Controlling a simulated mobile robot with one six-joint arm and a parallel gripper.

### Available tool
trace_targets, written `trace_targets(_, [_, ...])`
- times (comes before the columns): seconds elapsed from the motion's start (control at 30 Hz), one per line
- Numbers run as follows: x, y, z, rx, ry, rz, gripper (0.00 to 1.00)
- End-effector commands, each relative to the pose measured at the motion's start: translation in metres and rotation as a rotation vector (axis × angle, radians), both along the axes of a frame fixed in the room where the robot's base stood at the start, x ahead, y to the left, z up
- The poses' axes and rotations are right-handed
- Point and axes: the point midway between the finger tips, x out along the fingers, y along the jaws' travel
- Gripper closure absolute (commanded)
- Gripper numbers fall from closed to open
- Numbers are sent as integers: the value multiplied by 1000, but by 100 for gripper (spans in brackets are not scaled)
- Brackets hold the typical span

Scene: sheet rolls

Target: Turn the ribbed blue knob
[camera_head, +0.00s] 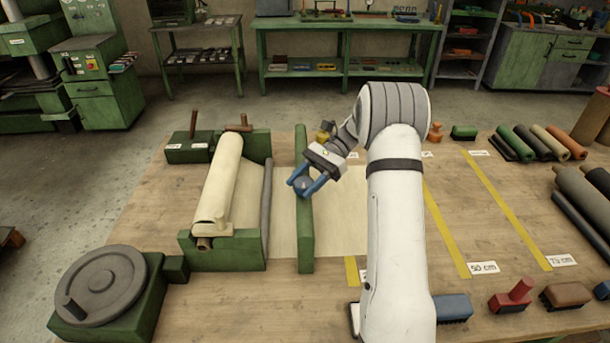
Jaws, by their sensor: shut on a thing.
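My gripper (304,184) reaches in from the right, its two blue fingers shut around a small rounded blue-grey knob (302,183). The knob sits at the upper side of the long green bar (305,230) that crosses the pale sheet. The fingers hide part of the knob, and its ribs are too small to make out.
A cream roll (220,180) lies in a green stand left of the bar; its sheet (340,220) runs right beneath the bar. A grey handwheel (102,285) is front left. Yellow strips (445,230), a blue brush (452,308) and red-handled stamp (513,297) lie right. Coloured rolls (533,142) lie at the right.

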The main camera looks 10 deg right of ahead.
Motion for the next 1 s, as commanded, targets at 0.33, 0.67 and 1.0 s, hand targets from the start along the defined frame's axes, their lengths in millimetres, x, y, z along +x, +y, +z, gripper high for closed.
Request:
trace_targets(0.33, [-1, 0, -1, 0, 3, 91, 76])
trace_targets(0.67, [-1, 0, -2, 0, 3, 97, 76])
trace_targets(1.0, [0, 0, -1, -1, 1, 96, 33])
